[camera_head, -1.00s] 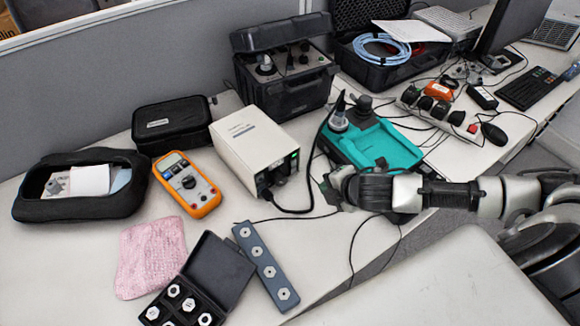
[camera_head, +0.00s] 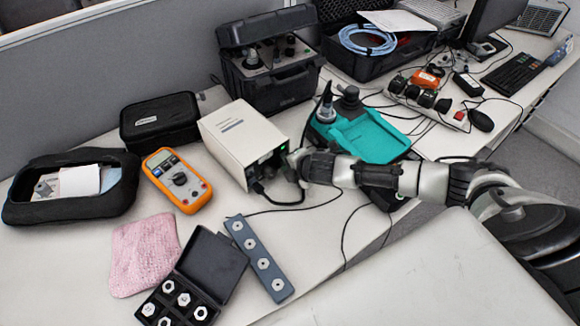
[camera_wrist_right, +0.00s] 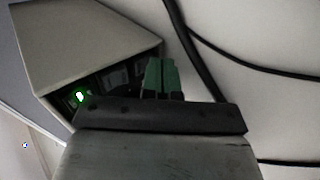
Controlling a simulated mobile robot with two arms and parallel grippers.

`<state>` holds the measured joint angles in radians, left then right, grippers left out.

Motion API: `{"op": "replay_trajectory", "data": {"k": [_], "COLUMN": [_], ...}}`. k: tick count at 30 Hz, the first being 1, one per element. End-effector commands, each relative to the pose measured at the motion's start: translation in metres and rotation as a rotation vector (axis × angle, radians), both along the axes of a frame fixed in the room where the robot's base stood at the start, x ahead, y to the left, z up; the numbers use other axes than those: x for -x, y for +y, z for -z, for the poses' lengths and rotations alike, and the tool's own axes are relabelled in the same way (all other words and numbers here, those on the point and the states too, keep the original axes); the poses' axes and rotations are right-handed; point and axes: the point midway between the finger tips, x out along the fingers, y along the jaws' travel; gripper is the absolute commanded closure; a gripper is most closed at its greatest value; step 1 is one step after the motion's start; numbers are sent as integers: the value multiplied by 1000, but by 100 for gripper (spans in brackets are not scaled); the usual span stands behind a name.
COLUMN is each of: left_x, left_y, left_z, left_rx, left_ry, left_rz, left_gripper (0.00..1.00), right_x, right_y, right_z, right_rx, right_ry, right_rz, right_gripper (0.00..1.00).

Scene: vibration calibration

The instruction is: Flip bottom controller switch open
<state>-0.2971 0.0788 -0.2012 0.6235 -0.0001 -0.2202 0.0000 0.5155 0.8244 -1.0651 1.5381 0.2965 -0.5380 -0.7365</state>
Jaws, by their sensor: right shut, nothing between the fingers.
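The controller is a white box (camera_head: 238,138) on the table, with a dark panel on its right end. A green light (camera_head: 284,147) glows near the panel's upper part, and it also shows as a green lit switch (camera_wrist_right: 80,96) in the right wrist view. My right gripper (camera_head: 291,160) is at this panel, its fingers close in front of it. In the right wrist view the green fingertips (camera_wrist_right: 161,78) are together with nothing between them, just right of the panel. I cannot tell whether they touch it. The bottom switch is not clearly visible. My left gripper is not in view.
A black cable (camera_head: 280,203) runs from the panel over the table. A teal device (camera_head: 372,137) stands right of the box. An orange multimeter (camera_head: 177,180) lies to the left, and a black case (camera_head: 268,70) stands behind. A grey bar (camera_head: 259,258) lies in front.

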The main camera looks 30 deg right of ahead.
Motion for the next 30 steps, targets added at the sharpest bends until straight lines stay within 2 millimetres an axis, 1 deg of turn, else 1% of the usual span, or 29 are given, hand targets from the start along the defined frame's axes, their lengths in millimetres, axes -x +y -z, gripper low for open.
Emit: {"op": "replay_trajectory", "data": {"k": [10,15,18,19,21,30], "left_x": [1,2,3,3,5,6], "left_y": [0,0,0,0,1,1], "left_z": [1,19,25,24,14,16], "left_rx": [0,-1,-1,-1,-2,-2], "left_ry": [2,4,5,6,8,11], "left_rz": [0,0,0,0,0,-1], "left_gripper": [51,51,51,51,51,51], "right_x": [-1,-5,-8,-8,-9,-9], "right_y": [0,2,3,3,3,3], "right_z": [1,10,9,8,4,7], "right_rx": [0,-18,-31,-34,-33,-33], "right_ry": [-1,-69,-122,-133,-136,-135], "right_rz": [0,0,1,1,1,-1], "right_gripper": [100,100,100,100,100,100]}}
